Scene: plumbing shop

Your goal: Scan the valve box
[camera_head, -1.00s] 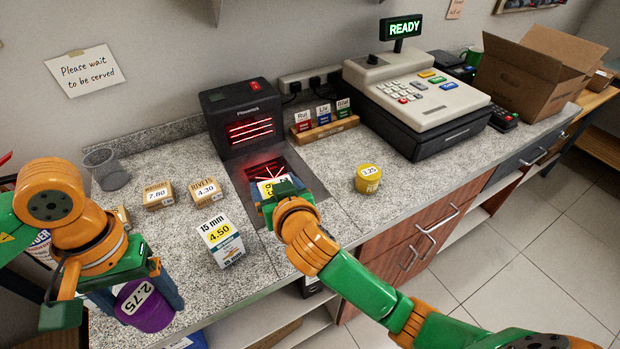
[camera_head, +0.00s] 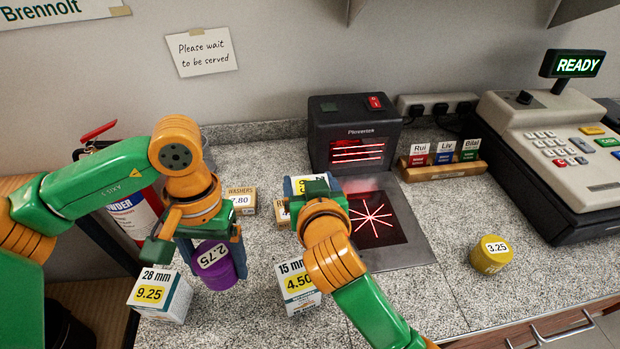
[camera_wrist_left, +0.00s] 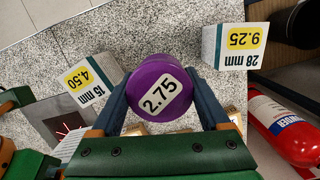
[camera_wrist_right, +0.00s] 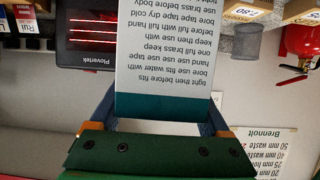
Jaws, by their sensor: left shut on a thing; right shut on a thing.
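My right gripper (camera_wrist_right: 158,122) is shut on a tall white and teal box (camera_wrist_right: 165,55), its printed text upside down in the right wrist view. In the head view the box's top with a yellow label (camera_head: 301,183) shows above my right gripper (camera_head: 318,200), left of the scanner window (camera_head: 385,228). The word valve is not readable on it. The upright black scanner (camera_head: 357,118) glows with red lines behind. My left gripper (camera_head: 212,262) is shut on a purple tub (camera_wrist_left: 158,78) marked 2.75, low over the counter; I cannot tell whether it touches.
A 15 mm box (camera_head: 297,288) and a 28 mm box (camera_head: 160,295) stand near the purple tub. A washers box (camera_head: 241,200) and a partly hidden box (camera_head: 282,213) sit behind. A yellow tub (camera_head: 492,255), card rack (camera_head: 440,168) and till (camera_head: 565,160) are right. A fire extinguisher (camera_head: 135,212) is left.

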